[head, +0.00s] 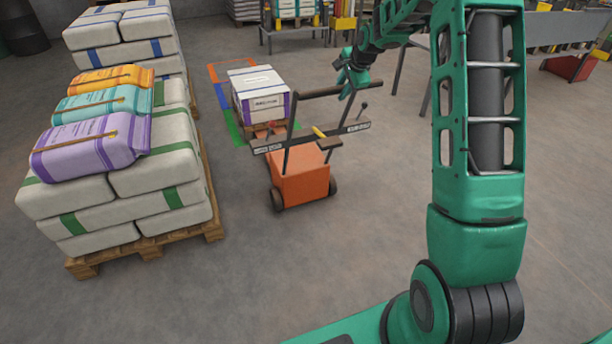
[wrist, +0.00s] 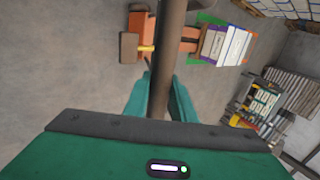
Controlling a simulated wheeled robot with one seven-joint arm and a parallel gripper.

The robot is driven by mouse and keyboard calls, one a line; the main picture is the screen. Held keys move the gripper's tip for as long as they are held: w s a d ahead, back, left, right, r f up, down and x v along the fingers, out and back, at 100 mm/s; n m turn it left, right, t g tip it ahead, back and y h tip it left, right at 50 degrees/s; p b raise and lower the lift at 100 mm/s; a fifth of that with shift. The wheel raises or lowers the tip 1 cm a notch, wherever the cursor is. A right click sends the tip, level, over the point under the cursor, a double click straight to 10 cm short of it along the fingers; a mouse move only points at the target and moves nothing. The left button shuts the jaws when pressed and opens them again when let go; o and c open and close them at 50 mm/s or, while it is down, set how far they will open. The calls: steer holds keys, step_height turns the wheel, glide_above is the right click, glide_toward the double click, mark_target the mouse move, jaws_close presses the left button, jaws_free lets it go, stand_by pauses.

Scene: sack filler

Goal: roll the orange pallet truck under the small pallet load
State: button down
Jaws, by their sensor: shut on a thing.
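The orange pallet truck (head: 300,178) stands on the floor in the middle of the head view, its dark handle bar (head: 322,91) raised above it. My gripper (head: 348,86) is shut on that bar near its right part; in the wrist view the teal fingers (wrist: 160,92) lie on both sides of the bar (wrist: 170,30).
A large pallet (head: 150,247) of white sacks, with coloured sacks (head: 92,147) on top, stands close on the left. Floor markings in orange, blue and green (head: 221,97) edge the small load. Tables (head: 290,28) stand at the back. The floor right of the truck is clear.

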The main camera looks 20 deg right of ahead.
steer(key=w, duration=2.3)
steer(key=shift+w+a, duration=0.15)
steer(key=shift+a, duration=0.1)
steer(key=shift+r, duration=0.1)
